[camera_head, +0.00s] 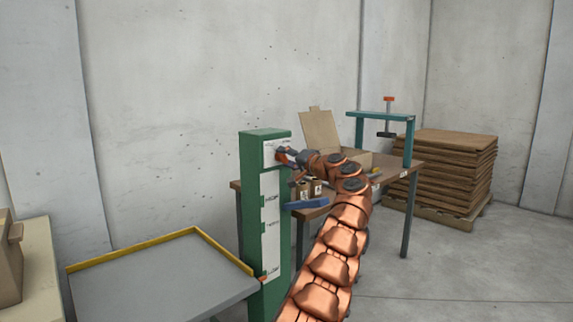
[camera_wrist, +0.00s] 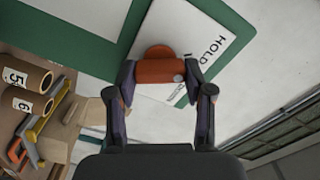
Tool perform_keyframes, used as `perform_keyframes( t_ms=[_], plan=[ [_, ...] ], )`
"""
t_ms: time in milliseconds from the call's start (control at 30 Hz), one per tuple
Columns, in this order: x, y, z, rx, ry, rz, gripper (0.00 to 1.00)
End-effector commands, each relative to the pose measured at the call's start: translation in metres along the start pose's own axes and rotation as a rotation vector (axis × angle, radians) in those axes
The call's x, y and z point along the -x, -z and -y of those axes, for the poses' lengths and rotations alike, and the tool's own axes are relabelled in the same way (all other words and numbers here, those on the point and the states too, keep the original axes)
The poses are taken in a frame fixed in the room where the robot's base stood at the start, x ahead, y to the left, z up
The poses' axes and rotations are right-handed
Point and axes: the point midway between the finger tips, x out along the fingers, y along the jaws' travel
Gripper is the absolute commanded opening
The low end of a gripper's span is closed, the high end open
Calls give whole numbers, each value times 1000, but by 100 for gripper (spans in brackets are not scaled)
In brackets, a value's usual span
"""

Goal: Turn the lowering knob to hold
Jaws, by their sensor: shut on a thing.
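The lowering knob (camera_wrist: 158,68) is orange-red and sits on a white plate (camera_wrist: 196,30) marked HOLD. My gripper (camera_wrist: 160,80) is shut on the knob, with one finger at each side of it in the wrist view. The other markings on the plate are partly covered by the knob and fingers. In the head view, my gripper (camera_head: 285,154) is at the top of the green column (camera_head: 249,165), against the white plate. The knob is mostly hidden there, so its pointing direction is hard to tell.
A brown table (camera_head: 405,172) with an open carton (camera_head: 321,130) and a teal frame (camera_head: 380,117) stands behind my arm. A grey tray (camera_head: 160,280) with a yellow rim is left of the column. Stacked brown boards (camera_head: 445,170) stand at the right.

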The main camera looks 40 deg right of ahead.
Motion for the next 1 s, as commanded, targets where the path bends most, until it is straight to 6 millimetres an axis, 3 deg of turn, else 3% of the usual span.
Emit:
perform_keyframes(
  t_ms=[400,900,933,1000],
  plan=[
    [-2,-3,-3,157,-3,6,17],
    [-1,-2,-2,173,-3,5,17],
    [-1,-2,-2,173,-3,5,55],
    [-1,-2,-1,173,-2,4,62]
  ],
)
